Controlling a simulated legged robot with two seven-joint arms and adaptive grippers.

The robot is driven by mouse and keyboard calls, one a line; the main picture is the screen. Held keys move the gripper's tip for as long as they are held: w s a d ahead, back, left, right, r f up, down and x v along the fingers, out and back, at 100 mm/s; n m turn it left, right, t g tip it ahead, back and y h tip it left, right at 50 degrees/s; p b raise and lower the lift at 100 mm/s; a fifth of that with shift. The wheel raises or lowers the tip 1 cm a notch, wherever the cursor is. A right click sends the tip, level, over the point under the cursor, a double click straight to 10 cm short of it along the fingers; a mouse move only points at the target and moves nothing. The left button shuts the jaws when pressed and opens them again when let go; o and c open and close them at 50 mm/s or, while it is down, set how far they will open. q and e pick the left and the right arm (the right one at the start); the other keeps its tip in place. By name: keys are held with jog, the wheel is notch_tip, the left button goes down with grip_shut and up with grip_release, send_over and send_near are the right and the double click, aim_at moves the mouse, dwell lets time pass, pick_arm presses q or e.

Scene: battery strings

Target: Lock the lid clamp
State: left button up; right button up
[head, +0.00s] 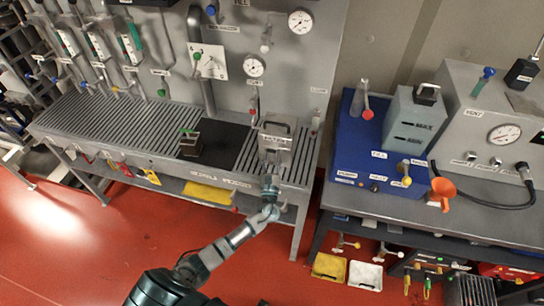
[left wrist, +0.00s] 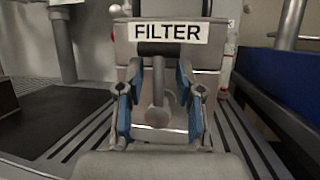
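The grey filter housing (head: 277,132) stands on the slatted bench, right of a black plate. In the left wrist view its white label (left wrist: 169,32) reads FILTER. Below the label a grey T-shaped clamp handle (left wrist: 158,112) hangs down, with a dark crosspiece at its top and a rounded knob at its lower end. My left gripper (head: 271,178) is in front of the housing. In the left wrist view the left gripper (left wrist: 160,105) is open, its blue-padded fingers on either side of the handle with gaps showing. Whether the clamp is latched is unclear. My right gripper is out of view.
The slatted bench (head: 110,125) runs left, with a dark box (head: 190,143) on the black plate (head: 225,147). Gauges and valves cover the panel behind. Red floor lies open in front.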

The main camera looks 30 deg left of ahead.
pick_arm(q)
jog(key=v, duration=1.2)
